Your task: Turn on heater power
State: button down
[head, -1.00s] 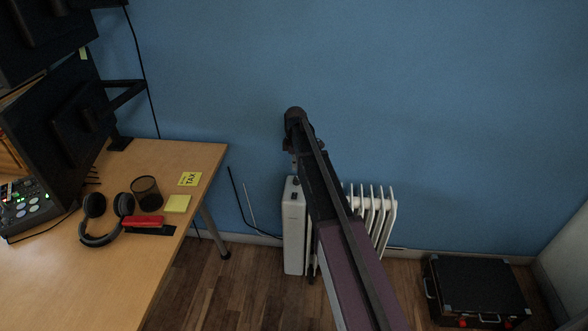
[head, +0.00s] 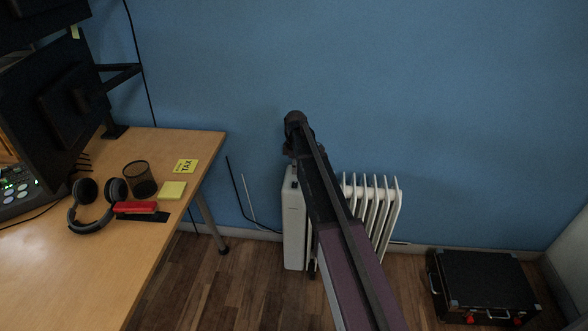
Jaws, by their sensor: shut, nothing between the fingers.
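A white oil heater (head: 294,228) stands on the floor against the blue wall, with its control-end panel facing left and pale fins (head: 378,213) on the right. A small dark control area (head: 294,183) shows on top of the panel end. My dark arm crosses in front of the heater from the lower right and hides its middle. The far end of the visible arm stands above the heater's left part in the picture. I cannot make out my gripper; the arm hides that region. The state of the heater's power switch is too small to tell.
A wooden desk (head: 110,270) fills the left, with headphones (head: 93,205), a red stapler (head: 136,207), a mesh cup (head: 140,180) and yellow notes (head: 172,190). A black case (head: 482,283) lies on the floor at right. Wood floor between desk and heater looks clear.

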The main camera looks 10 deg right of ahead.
aim_at(295, 186)
jog(key=shift+s+a+f+b, duration=0.1)
jog(key=shift+s+f+b, duration=0.05)
jog(key=shift+f+b, duration=1.2)
jog(key=shift+s+f+b, duration=0.15)
jog(key=shift+f+b, duration=1)
jog(key=shift+f, duration=0.3)
